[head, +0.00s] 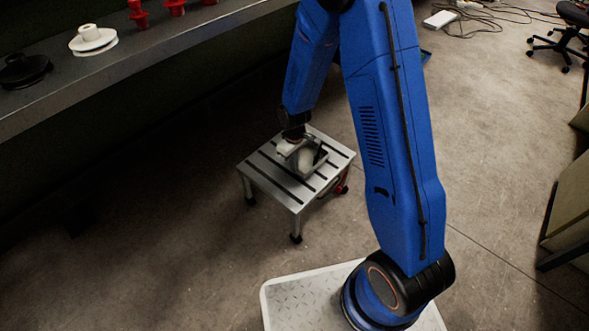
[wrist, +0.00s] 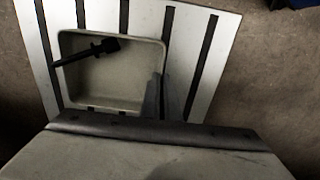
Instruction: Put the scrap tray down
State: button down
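The scrap tray (wrist: 100,84) is a pale, square, open tray. It shows in the wrist view over the slatted top of a small metal step table (wrist: 226,35). A black bolt-like piece (wrist: 88,52) lies in it. My gripper's fingers (wrist: 162,97) stand close together on either side of the tray's right wall and look shut on it. In the head view my gripper (head: 303,150) is low over the step table (head: 268,177), with the tray (head: 318,158) partly hidden by it. I cannot tell whether the tray's underside touches the table top.
A grey bench (head: 62,82) with red, white and black parts runs along the upper left. Cables lie on the floor at the top right, near an office chair (head: 565,38). The concrete floor left of the step table is clear.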

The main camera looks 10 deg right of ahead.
jog(key=shift+f, duration=1.5)
jog(key=c, duration=2)
grip_release()
